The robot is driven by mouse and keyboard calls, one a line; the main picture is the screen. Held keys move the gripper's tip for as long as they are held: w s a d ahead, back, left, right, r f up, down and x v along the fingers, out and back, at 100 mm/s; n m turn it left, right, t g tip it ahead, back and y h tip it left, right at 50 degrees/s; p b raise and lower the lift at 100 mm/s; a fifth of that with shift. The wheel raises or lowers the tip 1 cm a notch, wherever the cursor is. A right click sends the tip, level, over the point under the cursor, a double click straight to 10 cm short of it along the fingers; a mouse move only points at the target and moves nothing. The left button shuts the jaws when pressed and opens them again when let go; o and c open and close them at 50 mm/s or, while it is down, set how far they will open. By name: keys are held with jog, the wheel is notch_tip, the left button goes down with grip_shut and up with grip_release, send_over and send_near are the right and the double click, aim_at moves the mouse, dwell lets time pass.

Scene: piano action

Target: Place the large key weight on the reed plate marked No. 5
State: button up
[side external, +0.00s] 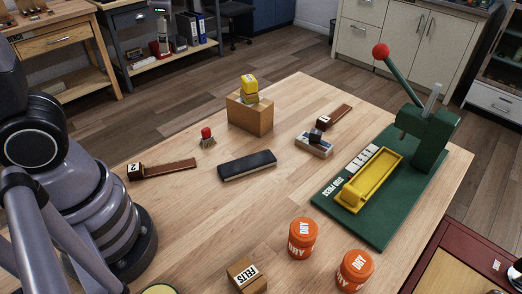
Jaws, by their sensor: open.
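One long brown plate (172,167) lies at the left of the table, with a white label at its left end that looks like "2". A second brown plate (338,114) lies at the back right; its end label is too small to read, so I cannot tell which plate is No. 5. A small dark block (315,135) sits on a pale block (314,147) in front of that second plate. A yellow piece (249,84) rests on top of a wooden block (252,119). I cannot tell which piece is the large key weight. My gripper is outside the picture.
A black bar (247,165) and a red-topped piece (207,137) lie mid-table. A green press (424,140) with a yellow tray (373,180) fills the right. Two orange jars (302,240) (355,270) and a labelled wooden box (247,273) stand in front. The front centre-left is clear.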

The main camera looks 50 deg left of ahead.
jog(key=s+d+r+n+t+h, duration=0.1)
jog(key=s+d+n+h, duration=0.1)
jog(key=s, duration=0.4)
jog(key=s+d+r+n+t+h, duration=0.2)
jog(key=s+d+n+h, duration=0.1)
jog(key=s+n+h, duration=0.1)
jog(key=shift+s+d+r+n, duration=0.25)
jog(key=shift+s+n, duration=0.45)
jog(key=shift+s, duration=0.25)
